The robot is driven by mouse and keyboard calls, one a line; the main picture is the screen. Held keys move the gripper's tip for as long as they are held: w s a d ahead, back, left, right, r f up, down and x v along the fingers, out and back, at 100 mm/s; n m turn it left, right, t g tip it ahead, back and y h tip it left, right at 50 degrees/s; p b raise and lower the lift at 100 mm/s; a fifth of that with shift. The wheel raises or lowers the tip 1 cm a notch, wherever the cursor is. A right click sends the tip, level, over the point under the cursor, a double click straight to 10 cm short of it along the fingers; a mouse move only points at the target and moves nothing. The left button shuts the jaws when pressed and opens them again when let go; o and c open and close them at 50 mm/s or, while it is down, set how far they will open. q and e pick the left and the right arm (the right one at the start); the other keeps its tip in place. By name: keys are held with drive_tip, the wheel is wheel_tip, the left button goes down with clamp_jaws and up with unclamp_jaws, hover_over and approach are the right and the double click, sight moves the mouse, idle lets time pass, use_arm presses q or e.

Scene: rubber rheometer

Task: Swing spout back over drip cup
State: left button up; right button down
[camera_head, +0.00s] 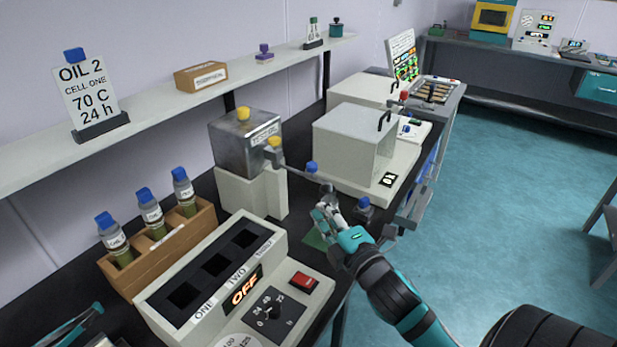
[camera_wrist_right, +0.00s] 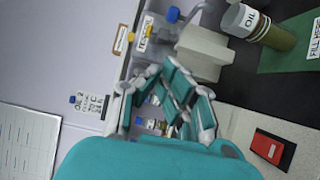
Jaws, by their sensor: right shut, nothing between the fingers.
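The metal oil tank (camera_head: 246,143) stands on a pale block, with a yellow tap (camera_head: 275,143) on its front. The thin grey spout (camera_head: 297,170) runs from the tap to the right, with a blue knob (camera_head: 312,167) on it. The knob also shows in the right wrist view (camera_wrist_right: 172,14). My right gripper (camera_head: 322,212) is shut and empty, just in front of the spout's outer end; contact cannot be told. I cannot make out a drip cup.
A wooden rack (camera_head: 160,245) with capped vials and a heater block (camera_head: 212,275) reading OFF stand at the front left. A grey box instrument (camera_head: 352,145) is behind my right gripper. A small dark item with a blue top (camera_head: 365,207) sits near the bench edge.

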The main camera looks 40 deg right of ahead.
drive_tip(key=w+d+p, duration=0.3)
drive_tip(key=w+d, duration=0.1)
drive_tip(key=w, duration=0.8)
drive_tip(key=shift+w+d, duration=0.15)
drive_tip(key=shift+d, duration=0.05)
